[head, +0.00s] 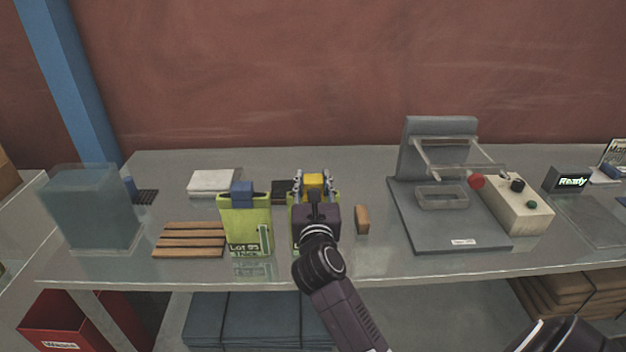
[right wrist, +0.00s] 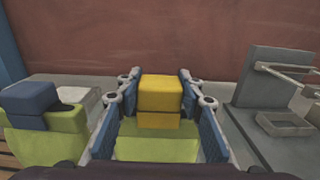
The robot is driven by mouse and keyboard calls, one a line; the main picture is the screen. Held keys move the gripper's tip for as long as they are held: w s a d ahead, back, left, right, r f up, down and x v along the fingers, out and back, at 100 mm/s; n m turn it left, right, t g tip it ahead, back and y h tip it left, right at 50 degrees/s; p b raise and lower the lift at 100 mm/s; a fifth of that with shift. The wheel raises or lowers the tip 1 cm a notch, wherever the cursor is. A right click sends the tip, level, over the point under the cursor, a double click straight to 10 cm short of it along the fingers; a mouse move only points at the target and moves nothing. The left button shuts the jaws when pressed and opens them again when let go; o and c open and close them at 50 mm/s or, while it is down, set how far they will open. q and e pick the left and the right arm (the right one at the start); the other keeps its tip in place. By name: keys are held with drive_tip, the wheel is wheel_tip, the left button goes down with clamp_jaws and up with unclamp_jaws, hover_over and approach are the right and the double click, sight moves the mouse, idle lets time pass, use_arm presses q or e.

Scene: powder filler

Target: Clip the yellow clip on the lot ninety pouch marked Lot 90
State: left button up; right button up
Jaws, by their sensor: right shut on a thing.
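My right gripper (head: 314,180) is shut on the yellow clip (right wrist: 160,92), which sits between its two fingers. The clip is at the top edge of a yellow-green pouch (right wrist: 158,150); I cannot tell how firmly it grips the pouch. My gripper and arm cover most of this pouch in the head view, so its label is hidden. Left of it stands another yellow-green pouch (head: 245,222) with a blue clip (head: 242,193) on top. Its label seems to read Lot 95 Thick, though the print is small. My left gripper is not in view.
A wooden slatted rack (head: 189,240) and a clear bin (head: 90,208) are on the left. A small brown block (head: 362,219) lies just right of my gripper. A grey press-like machine (head: 450,222), a control box (head: 518,210) and a Ready display (head: 572,181) are further right.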

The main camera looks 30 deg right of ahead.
drive_tip(key=shift+f+b, duration=0.65)
drive_tip(key=shift+f, duration=0.25)
idle(0.5)
drive_tip(key=o, duration=1)
drive_tip(key=shift+s, duration=0.1)
drive_tip(key=shift+v, duration=5.95)
drive_tip(key=shift+r, duration=0.15)
